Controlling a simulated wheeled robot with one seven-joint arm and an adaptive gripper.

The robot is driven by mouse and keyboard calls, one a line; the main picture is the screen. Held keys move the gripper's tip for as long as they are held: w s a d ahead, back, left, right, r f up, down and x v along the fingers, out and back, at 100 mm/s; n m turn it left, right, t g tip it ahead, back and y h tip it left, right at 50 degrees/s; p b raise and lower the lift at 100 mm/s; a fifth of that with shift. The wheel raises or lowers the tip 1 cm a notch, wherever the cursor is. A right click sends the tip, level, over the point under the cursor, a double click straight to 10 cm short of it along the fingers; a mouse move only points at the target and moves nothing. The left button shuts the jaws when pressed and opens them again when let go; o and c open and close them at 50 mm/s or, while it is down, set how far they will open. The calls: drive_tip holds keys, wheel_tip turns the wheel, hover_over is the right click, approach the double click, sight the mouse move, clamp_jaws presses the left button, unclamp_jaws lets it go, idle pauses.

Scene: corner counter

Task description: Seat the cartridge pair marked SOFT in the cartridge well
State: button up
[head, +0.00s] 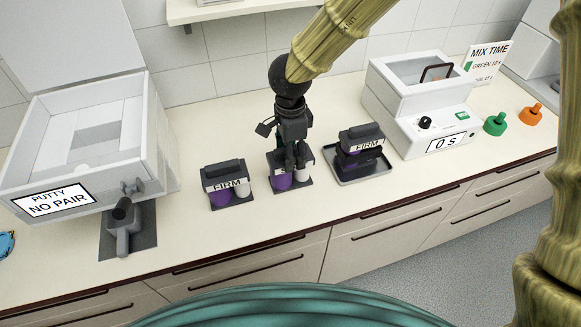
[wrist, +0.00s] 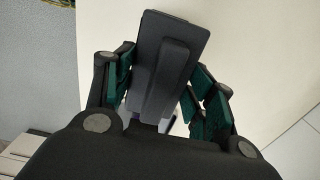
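Three dark-capped cartridge pairs stand in a row on the counter. The left pair (head: 227,188) and the right pair (head: 360,152) read FIRM. The middle pair (head: 281,180), with purple and white cylinders, is under my gripper (head: 290,150), which hides its label. No SOFT marking is legible. In the wrist view my gripper (wrist: 163,88) has its fingers apart on either side of the middle pair's dark top (wrist: 166,70) and raised ridge; contact is not clear. The putty machine (head: 95,140) reads PUTTY NO PAIR; its lid is up and its interior shows pale and empty.
The right pair is on a grey tray (head: 374,175). A grey nozzle part (head: 123,228) is at the machine's front. A mixer (head: 418,105) showing 0 S, a MIX TIME sign (head: 487,62), a green tip (head: 495,124) and an orange tip (head: 531,114) stand at right. A shelf (head: 235,10) hangs above.

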clamp_jaws()
drive_tip(key=shift+r, duration=0.1)
